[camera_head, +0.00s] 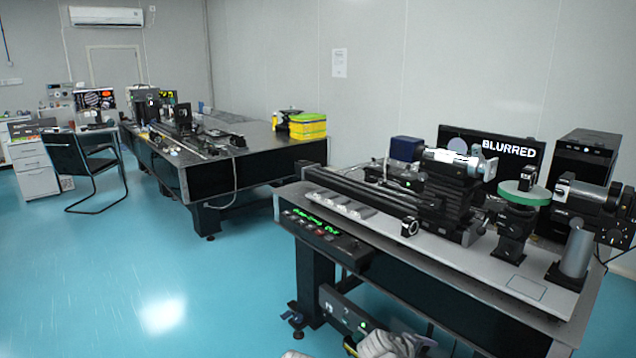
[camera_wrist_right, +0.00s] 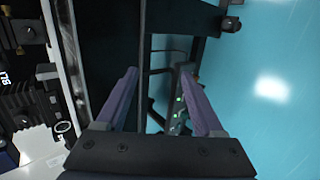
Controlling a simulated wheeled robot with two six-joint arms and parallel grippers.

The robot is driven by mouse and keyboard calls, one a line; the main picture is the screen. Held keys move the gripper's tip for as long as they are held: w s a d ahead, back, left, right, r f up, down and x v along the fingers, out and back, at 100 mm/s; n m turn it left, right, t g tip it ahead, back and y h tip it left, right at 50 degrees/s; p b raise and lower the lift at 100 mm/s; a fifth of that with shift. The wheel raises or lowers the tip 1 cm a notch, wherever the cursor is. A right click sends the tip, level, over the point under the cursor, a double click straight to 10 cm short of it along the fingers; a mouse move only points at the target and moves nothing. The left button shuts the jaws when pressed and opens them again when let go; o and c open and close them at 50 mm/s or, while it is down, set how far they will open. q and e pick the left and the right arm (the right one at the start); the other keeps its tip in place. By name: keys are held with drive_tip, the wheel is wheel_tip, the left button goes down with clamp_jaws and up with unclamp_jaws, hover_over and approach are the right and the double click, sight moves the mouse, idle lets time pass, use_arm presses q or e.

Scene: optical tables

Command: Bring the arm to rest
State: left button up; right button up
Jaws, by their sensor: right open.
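My right gripper (camera_wrist_right: 159,72) is open in the right wrist view. Its two purple-grey fingers stand apart with nothing between them. In the head view a pale part of my arm shows at the bottom edge, below the table front. My left gripper is not in view.
The near optical table (camera_head: 520,284) carries a rail, lenses, a green disc (camera_head: 525,193) and a monitor reading "BLURRED" (camera_head: 491,156). A control box (camera_head: 323,237) with green digits sits at its front edge. Another table (camera_head: 215,178) stands behind. Blue floor (camera_head: 150,270) at left is clear.

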drive_tip(key=s+a+f+m+g+y, duration=0.2)
drive_tip(key=s+a+f+g+y, duration=0.15)
drive_tip(key=s+a, duration=0.5)
drive_tip(key=s+a+f+m+g+y, duration=0.2)
drive_tip(key=s+a+f+g+y, duration=0.25)
drive_tip(key=a, duration=0.65)
use_arm(q)
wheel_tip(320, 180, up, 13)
drive_tip(key=p, duration=1.3)
use_arm(e)
wheel_tip(320, 180, up, 13)
drive_tip(key=s+t, duration=0.1)
drive_tip(key=t, duration=0.1)
drive_tip(key=shift+s+h, duration=0.35)
drive_tip(key=shift+h, duration=0.05)
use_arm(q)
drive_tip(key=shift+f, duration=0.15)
use_arm(e)
drive_tip(key=shift+f, duration=0.15)
